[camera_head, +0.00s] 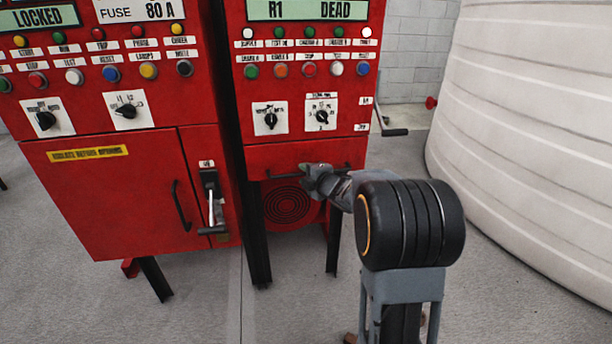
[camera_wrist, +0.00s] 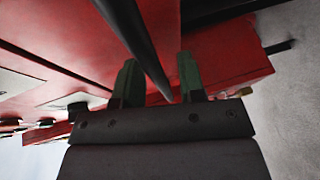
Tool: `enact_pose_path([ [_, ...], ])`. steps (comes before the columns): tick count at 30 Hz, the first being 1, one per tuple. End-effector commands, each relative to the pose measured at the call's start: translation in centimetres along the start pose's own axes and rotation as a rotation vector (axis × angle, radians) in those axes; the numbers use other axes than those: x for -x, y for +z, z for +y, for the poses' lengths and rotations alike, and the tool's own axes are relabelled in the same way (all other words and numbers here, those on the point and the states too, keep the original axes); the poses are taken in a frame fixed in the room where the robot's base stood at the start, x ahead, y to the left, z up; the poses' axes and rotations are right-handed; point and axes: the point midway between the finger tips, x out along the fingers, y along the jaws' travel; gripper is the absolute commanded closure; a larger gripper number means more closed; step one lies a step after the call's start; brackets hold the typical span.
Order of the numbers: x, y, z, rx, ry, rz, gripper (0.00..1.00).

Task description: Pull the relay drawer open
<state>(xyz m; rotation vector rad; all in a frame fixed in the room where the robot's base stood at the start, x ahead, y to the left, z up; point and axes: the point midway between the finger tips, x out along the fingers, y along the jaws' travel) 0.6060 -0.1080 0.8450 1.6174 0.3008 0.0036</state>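The relay drawer (camera_head: 285,155) is the red front low on the right-hand cabinet, under two rotary switches. It looks shut or nearly so. A black bar handle (camera_head: 283,177) runs across its lower edge. My gripper (camera_head: 308,170) is at the middle of this handle and hides part of it. In the wrist view, the two green-dark fingers of my gripper (camera_wrist: 158,82) stand apart. The black bar (camera_wrist: 135,35) runs slantwise between them, with gaps showing beside it. I see no firm grip on the bar.
The left red cabinet (camera_head: 110,190) has a door with a black handle and a grey lever (camera_head: 213,207). A crank-like handle (camera_head: 390,130) sticks out from the right cabinet's side. A large white ribbed tank (camera_head: 530,110) stands at right. Grey floor (camera_head: 300,310) is free in front.

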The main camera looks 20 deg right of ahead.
Motion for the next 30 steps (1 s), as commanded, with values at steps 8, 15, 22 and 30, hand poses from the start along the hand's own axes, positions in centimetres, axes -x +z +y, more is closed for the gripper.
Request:
enact_pose_path([
  [8,-0.14,-0.02,0.0,0.0,0.0,0.0,0.63],
  [15,-0.13,-0.03,0.0,0.0,0.0,0.0,0.83],
  [22,-0.12,-0.02,-0.01,0.0,0.0,0.0,1.0],
  [30,-0.11,-0.01,-0.01,0.0,0.0,0.0,1.0],
])
